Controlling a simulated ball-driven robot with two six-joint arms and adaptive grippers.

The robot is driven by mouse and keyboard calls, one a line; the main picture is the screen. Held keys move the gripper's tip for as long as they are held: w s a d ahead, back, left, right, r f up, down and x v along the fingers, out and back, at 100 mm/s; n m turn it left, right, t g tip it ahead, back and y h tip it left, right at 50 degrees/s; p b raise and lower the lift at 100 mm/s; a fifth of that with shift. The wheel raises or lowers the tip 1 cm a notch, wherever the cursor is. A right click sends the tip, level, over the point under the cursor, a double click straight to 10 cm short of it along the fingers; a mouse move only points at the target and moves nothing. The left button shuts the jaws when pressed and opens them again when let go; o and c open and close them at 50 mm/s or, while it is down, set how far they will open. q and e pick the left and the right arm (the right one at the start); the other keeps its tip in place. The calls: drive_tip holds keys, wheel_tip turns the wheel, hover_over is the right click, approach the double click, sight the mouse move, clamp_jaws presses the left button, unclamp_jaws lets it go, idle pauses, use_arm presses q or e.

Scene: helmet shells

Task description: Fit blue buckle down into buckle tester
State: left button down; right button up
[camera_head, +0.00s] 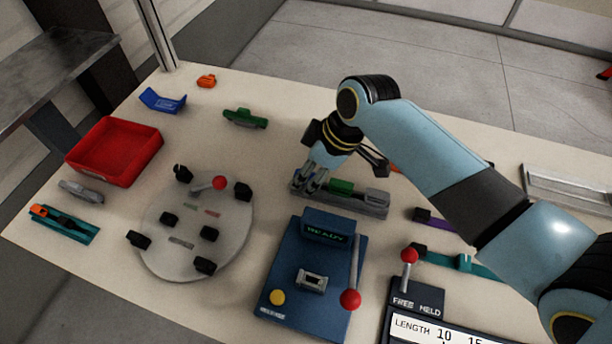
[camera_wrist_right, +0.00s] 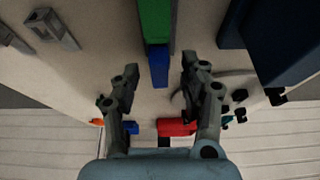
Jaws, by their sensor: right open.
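The buckle tester (camera_head: 290,303) is a dark blue box with a lit display, a small grey socket (camera_head: 312,279), a yellow button and a red-knobbed lever. The socket looks empty. My right gripper (camera_head: 312,183) is open over the left end of a grey rack (camera_head: 345,206). In the right wrist view its fingers (camera_wrist_right: 160,74) stand apart on either side of a small blue block (camera_wrist_right: 158,66), which looks like the blue buckle; they do not appear to close on it. In the head view the blue buckle is hidden by the gripper. My left gripper is out of view.
A green piece (camera_head: 341,186) and a grey piece (camera_head: 377,197) sit in the rack. A round grey fixture (camera_head: 160,215) with black clamps stands left of the tester. A red tray (camera_head: 116,151) is at the far left. The table behind the round fixture has free room.

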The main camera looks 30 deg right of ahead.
clamp_jaws()
drive_tip(key=shift+r, duration=0.1)
idle(0.3)
